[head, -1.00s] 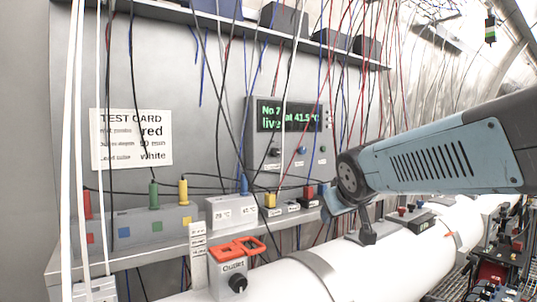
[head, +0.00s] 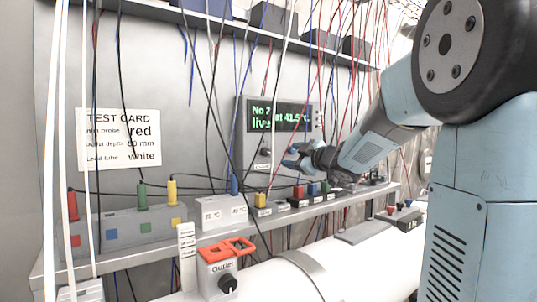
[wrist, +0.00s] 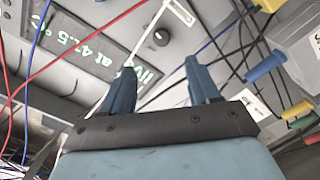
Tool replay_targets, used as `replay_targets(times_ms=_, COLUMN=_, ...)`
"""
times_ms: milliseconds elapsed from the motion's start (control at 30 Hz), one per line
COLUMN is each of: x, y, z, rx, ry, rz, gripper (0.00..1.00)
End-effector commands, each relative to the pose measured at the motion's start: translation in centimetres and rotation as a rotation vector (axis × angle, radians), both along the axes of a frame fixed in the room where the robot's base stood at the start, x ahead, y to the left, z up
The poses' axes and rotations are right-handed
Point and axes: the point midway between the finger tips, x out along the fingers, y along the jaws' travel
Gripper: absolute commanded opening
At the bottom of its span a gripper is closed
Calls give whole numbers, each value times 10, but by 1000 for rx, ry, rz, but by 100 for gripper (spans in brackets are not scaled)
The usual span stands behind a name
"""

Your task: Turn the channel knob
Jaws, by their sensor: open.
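The grey display unit (head: 242,140) is on the back wall, with green text on its dark screen. A black knob (head: 265,152) sits below the screen; its label is too small to read, so I cannot confirm it is the channel knob. A black knob also shows in the wrist view (wrist: 161,37), beyond my fingertips. My gripper (head: 291,157) is open and empty, in front of the unit and to the right of that knob, apparently apart from it. My gripper covers part of the unit's lower right. Its two blue fingers show in the wrist view (wrist: 160,70).
Red, black, blue and white cables hang before the unit. A shelf (head: 330,198) below carries boxes with coloured plugs. An outlet box (head: 215,270) with orange clips and a black knob stands at the front. A white pipe (head: 375,265) runs below.

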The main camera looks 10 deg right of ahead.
Motion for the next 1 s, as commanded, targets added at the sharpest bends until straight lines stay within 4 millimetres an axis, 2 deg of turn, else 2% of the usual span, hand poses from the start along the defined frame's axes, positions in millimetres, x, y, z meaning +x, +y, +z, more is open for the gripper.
replay_targets(times_ms=267, x=21, y=11, z=-1, rx=-5, ry=-2, rz=21, gripper=61)
replay_targets(times_ms=700, x=92, y=40, z=-1, rx=-5, ry=-3, rz=19, gripper=61)
replay_targets(times_ms=1000, x=124, y=53, z=-1, rx=-4, ry=-4, rz=19, gripper=61)
